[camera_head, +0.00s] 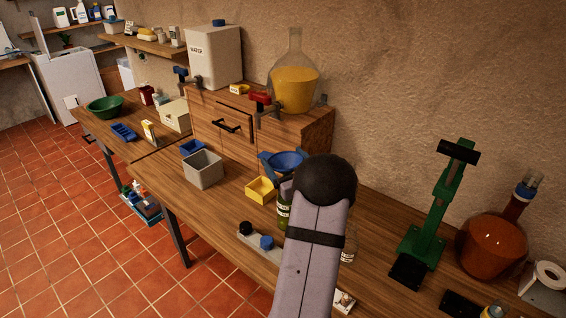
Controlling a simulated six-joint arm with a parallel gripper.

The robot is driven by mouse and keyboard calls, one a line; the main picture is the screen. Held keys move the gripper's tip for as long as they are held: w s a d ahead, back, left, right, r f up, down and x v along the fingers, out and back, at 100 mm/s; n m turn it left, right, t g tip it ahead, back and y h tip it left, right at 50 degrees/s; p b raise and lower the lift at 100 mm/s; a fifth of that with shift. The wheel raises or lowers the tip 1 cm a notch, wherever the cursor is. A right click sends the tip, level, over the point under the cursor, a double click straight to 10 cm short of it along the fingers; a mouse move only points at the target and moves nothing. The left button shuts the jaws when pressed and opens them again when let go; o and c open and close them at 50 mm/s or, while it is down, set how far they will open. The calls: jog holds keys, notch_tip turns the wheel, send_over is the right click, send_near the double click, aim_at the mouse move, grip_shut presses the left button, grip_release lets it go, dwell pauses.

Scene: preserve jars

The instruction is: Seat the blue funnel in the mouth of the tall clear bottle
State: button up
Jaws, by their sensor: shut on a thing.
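The funnel's spout is hidden. A clear glass vessel with a pale label (349,247) shows only in part at the right edge of my arm. I cannot tell whether it is the tall clear bottle. The funnel appears apart from this vessel.
A green bottle (284,212) stands close left of my arm. A yellow bin (261,190) and a grey bin (203,170) stand further left. A green stand (432,210) and a round amber flask (490,245) are at the right.

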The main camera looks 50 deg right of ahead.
jog(key=shift+r, duration=0.1)
notch_tip(320, 180, up, 10)
jog(key=b, duration=0.2)
jog(key=shift+b, duration=0.3)
